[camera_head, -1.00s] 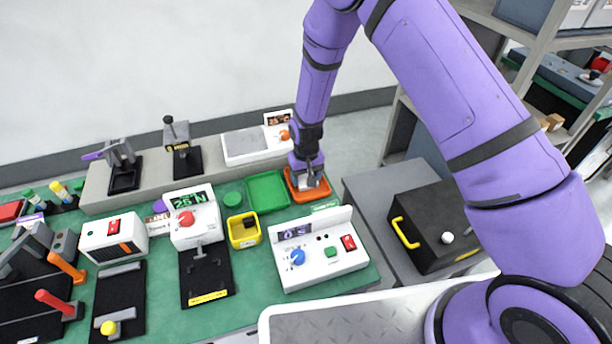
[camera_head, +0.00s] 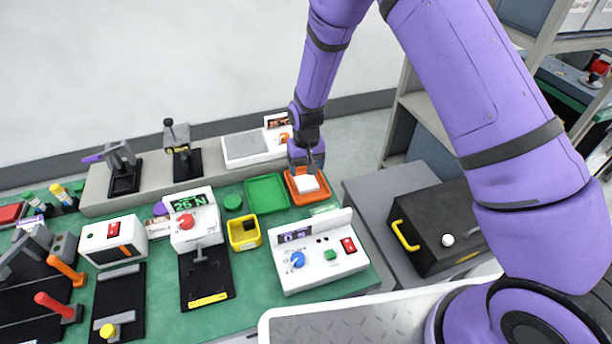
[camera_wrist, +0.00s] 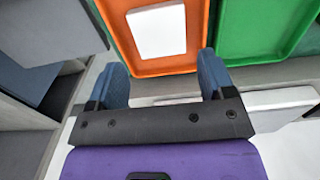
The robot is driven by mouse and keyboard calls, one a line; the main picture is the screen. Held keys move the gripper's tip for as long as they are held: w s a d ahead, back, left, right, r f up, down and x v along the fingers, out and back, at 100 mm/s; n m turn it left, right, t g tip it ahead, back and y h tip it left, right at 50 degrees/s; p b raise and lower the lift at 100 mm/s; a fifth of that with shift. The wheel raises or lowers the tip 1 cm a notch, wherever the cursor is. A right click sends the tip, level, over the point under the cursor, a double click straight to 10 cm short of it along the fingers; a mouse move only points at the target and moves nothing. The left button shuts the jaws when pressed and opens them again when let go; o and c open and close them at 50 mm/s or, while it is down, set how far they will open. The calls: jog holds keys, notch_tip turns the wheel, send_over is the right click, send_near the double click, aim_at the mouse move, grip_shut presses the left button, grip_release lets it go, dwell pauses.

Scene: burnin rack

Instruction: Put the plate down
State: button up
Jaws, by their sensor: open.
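The plate (camera_head: 306,184) is a flat white square lying in the orange tray (camera_head: 320,198) at the far right of the green bench. In the wrist view the plate (camera_wrist: 157,32) lies flat inside the orange tray (camera_wrist: 165,68), away from its front rim. My gripper (camera_head: 312,162) is just behind and above the tray in the head view. In the wrist view my gripper (camera_wrist: 163,75) has its two blue fingers spread wide, with nothing between them, apart from the plate.
A green tray (camera_head: 267,193) stands just left of the orange tray. A white device with a blue knob (camera_head: 320,262) stands in front. A grey ledge (camera_head: 215,164) with a white scale-like unit (camera_head: 246,145) runs behind. A black case (camera_head: 440,225) stands to the right.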

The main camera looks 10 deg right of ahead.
jog(key=shift+r, duration=3.6)
notch_tip(320, 180, up, 16)
jog(key=f+t, duration=0.1)
send_over(307, 181)
jog(key=s+d, duration=0.3)
jog(key=d, duration=0.3)
jog(key=s+d+r+m+t, duration=0.1)
jog(key=s+d+r, duration=0.2)
jog(key=r, duration=0.3)
jog(key=s+d+r, duration=0.4)
jog(key=r, duration=0.2)
jog(key=s+d+r+t, duration=0.1)
jog(key=s+d+r, duration=0.2)
jog(key=s, duration=0.4)
jog(key=s+d+r+t, duration=0.1)
jog(key=s+d+r, duration=0.1)
jog(key=s, duration=0.5)
jog(key=s+d+r+m+t, duration=0.1)
jog(key=s+d+r, duration=0.2)
jog(key=s, duration=0.5)
jog(key=shift+d+r, duration=0.3)
jog(key=shift+d, duration=0.1)
jog(key=shift+w, duration=0.1)
